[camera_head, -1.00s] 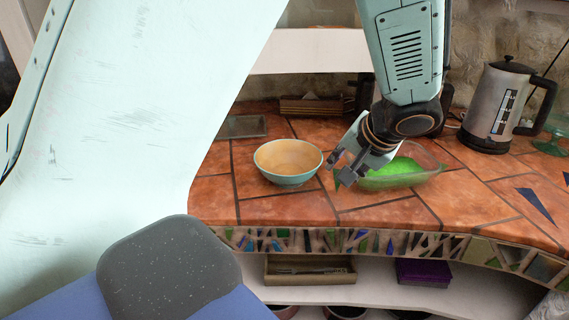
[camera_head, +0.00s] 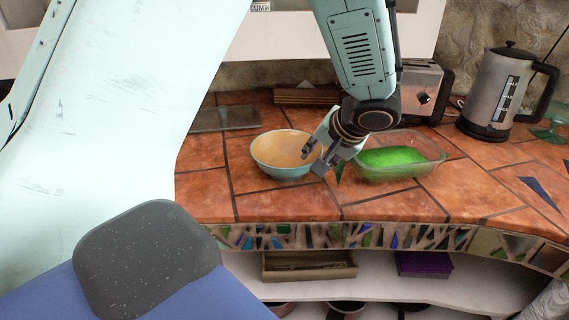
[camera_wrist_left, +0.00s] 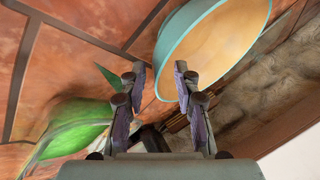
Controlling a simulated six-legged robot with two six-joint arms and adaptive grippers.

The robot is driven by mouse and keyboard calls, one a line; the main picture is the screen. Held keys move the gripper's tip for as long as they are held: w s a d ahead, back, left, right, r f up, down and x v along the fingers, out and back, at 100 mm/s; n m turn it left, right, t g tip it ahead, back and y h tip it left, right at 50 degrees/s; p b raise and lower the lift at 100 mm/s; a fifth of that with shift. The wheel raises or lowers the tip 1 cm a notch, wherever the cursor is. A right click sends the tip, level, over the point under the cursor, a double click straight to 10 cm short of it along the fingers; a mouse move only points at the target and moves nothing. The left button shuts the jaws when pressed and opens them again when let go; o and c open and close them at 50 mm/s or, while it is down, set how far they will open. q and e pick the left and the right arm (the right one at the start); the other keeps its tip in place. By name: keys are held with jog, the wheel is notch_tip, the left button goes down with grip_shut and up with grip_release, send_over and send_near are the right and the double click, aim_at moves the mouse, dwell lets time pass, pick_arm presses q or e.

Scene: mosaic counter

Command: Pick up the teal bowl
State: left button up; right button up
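The teal bowl (camera_head: 275,167) has a tan inside and stands upright on the terracotta-tiled counter. My left gripper (camera_head: 312,160) comes down from above at the bowl's right rim, with one finger over the rim and the other at its outer right side. In the left wrist view the gripper (camera_wrist_left: 160,72) has its fingers well apart. The bowl (camera_wrist_left: 225,40) shows there beyond the fingertips, with part of its rim in line with the gap. Whether a finger touches it, I cannot tell. My right gripper is not in view.
A clear glass dish (camera_head: 434,160) with green contents stands just right of the gripper. A kettle (camera_head: 494,95) and a toaster (camera_head: 420,88) stand behind on the right. A flat grey slab (camera_head: 224,118) lies back left. Counter tiles in front of the bowl are clear.

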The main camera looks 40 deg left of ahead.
pick_arm(q)
jog(key=shift+w+a+f, duration=0.2)
jog(key=shift+w+f, duration=0.05)
jog(key=shift+f, duration=0.15)
jog(key=shift+w+a+f, duration=0.2)
jog(key=shift+f, duration=0.2)
jog(key=shift+s+r, duration=0.15)
jog(key=shift+s, duration=0.1)
jog(key=shift+c, duration=1)
jog(key=shift+w, duration=0.1)
grip_shut()
